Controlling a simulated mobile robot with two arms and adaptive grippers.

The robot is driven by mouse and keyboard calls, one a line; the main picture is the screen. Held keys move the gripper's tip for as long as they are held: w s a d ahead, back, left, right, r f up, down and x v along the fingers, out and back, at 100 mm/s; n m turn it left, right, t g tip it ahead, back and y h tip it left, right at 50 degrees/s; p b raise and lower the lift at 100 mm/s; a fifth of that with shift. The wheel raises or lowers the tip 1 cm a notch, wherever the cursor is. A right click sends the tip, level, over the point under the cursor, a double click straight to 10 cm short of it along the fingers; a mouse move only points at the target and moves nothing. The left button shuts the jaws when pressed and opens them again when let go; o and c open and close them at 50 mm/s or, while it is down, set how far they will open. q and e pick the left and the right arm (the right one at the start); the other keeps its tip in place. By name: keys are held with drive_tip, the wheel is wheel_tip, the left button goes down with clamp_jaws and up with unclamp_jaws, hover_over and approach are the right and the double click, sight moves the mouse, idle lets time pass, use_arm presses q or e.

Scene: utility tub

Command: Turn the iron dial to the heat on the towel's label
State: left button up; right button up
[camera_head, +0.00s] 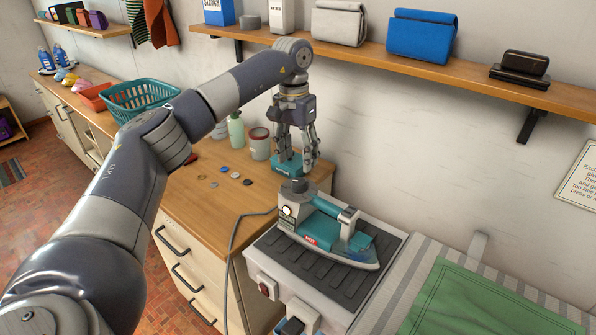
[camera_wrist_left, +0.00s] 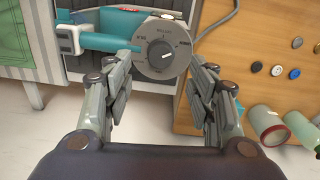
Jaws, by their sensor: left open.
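The teal and grey iron (camera_head: 322,238) rests on a dark ribbed pad at the end of the ironing board. My left gripper (camera_head: 298,168) is open above the dial end of the iron. In the left wrist view its fingertips (camera_wrist_left: 166,66) stand on either side of the dial, apparently not closed on it. A green cloth (camera_head: 490,300), perhaps the towel, lies on the board; no label shows on it.
A grey cord (camera_head: 235,232) runs from the iron across the wooden counter (camera_head: 200,205). Several buttons, a jar (camera_head: 259,143) and a green bottle (camera_head: 236,130) stand or lie there. A wall shelf (camera_head: 400,62) with boxes hangs behind my left arm.

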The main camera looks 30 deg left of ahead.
use_arm(q)
wheel_tip(320, 180, up, 5)
drive_tip(key=shift+a, duration=0.1)
idle(0.7)
